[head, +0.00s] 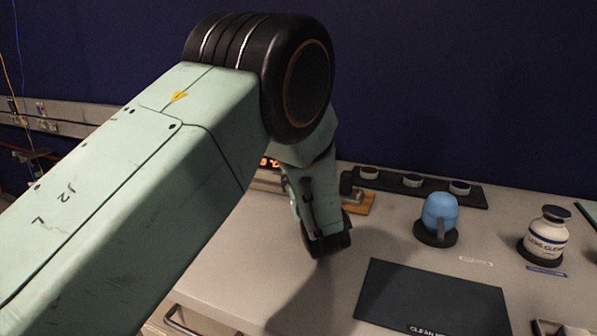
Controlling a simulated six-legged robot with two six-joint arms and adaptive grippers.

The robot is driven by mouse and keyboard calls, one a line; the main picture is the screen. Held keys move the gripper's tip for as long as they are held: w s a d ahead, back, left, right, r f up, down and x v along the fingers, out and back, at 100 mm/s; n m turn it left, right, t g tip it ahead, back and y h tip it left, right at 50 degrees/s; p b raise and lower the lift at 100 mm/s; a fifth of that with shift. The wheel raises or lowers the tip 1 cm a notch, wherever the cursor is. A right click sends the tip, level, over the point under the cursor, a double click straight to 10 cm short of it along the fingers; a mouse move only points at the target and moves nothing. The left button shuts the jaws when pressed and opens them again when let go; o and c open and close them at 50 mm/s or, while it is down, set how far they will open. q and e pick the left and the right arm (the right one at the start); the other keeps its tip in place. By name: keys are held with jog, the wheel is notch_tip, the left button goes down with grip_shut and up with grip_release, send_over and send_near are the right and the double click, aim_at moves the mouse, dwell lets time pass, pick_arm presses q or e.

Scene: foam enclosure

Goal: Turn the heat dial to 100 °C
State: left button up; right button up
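My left arm crosses the head view from the lower left and bends down over the bench. Its dark wrist end (327,243) is low over the worktop, but I cannot make out its fingers. A device with a lit orange display (268,162) stands behind the arm at the back of the bench. Only a small part of the digits shows, and I cannot read the number. The heat dial is not visible; my arm covers most of that area. My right gripper is not in view.
A wooden block (358,203) lies just right of my forearm. A black rack with small round jars (412,181) is at the back. A blue rounded object (440,212), a white labelled bottle (548,236) and a dark mat (435,298) are to the right.

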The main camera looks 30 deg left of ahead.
pick_arm(q)
jog(key=shift+v, duration=1.5)
jog(key=shift+r, duration=0.1)
